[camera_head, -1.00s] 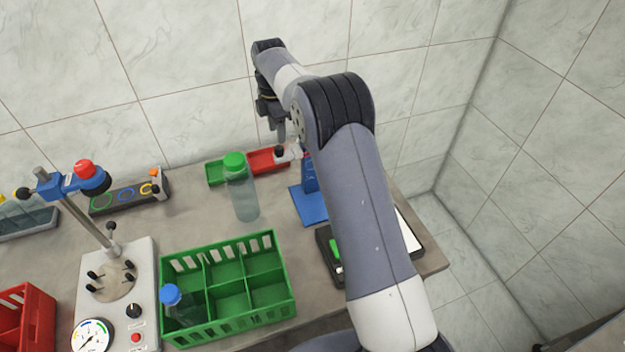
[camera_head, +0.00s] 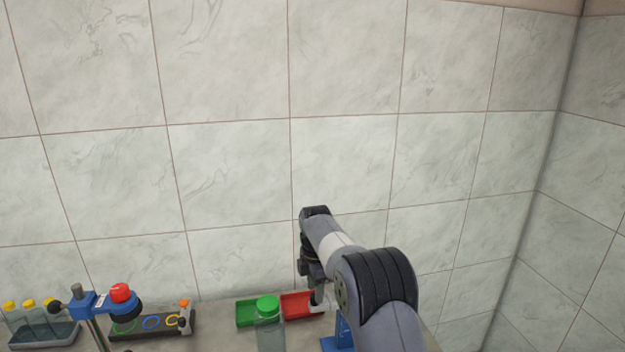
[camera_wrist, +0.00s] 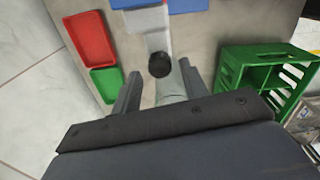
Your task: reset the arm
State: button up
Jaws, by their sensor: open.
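My arm reaches out over the bench in the head view, with my gripper (camera_head: 317,294) pointing down near the red tray (camera_head: 298,305). In the wrist view my gripper (camera_wrist: 160,84) has its two fingers spread apart. I see nothing clamped by the fingers. My palm hides the lower part of the wrist view.
A green-capped bottle (camera_head: 268,325) stands left of my arm, before a green tray (camera_head: 247,312). A blue stand (camera_head: 337,340) is close below my arm. A red-topped clamp stand (camera_head: 95,303) is at left. A green crate (camera_wrist: 232,72) shows in the wrist view. Tiled walls rise behind and right.

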jog(key=shift+f+b, duration=0.95)
jog(key=shift+f, duration=0.6)
jog(key=shift+r, duration=0.15)
